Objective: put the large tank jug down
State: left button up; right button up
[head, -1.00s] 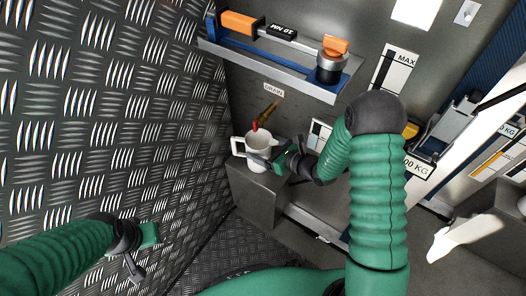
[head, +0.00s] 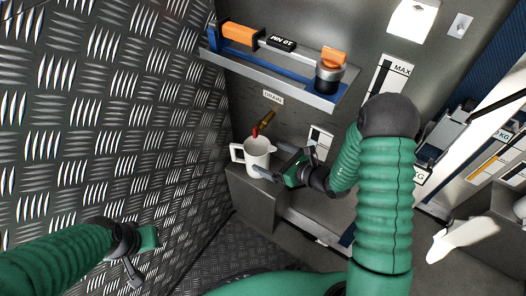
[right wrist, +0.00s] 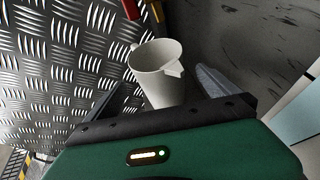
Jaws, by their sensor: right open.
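The white tank jug (head: 257,153) stands upright on a grey metal ledge (head: 262,194), its handle toward the left and its spout toward the right. My right gripper (head: 268,172) is open at the jug's lower right. In the right wrist view the jug (right wrist: 157,72) lies ahead between the two spread fingers, with a visible space between it and the right finger. Whether the left finger touches it I cannot tell. My left gripper (head: 143,257) hangs low at the left, far from the jug; its jaw opening is unclear.
A brass drain tap (head: 264,123) with a red part is just above the jug. A shelf (head: 270,72) with an orange-handled torque tool (head: 243,33) overhangs from the back wall. A patterned metal wall (head: 110,110) closes off the left.

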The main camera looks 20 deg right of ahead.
jog(key=p+v, duration=0.2)
jog(key=v, duration=0.5)
jog(key=s+a+r+n+g+y, duration=0.2)
jog(key=s+a+n+g, duration=0.8)
jog(key=s+a+n, duration=0.25)
jog(key=s+d+n+g+h, duration=0.2)
jog(key=s+d+n+h, duration=0.3)
jog(key=n, duration=0.5)
pick_arm(q)
jog(key=shift+w+v, duration=0.25)
jog(key=shift+v, duration=0.9)
pick_arm(e)
jog(key=w+d+r+n+t+h, duration=0.2)
jog(key=w+d+r+n+h, duration=0.1)
jog(key=n, duration=0.4)
jog(key=shift+w+d+n+t+h, duration=0.35)
jog(key=shift+w+d+t+h, duration=0.05)
jog(key=shift+w+d, duration=0.3)
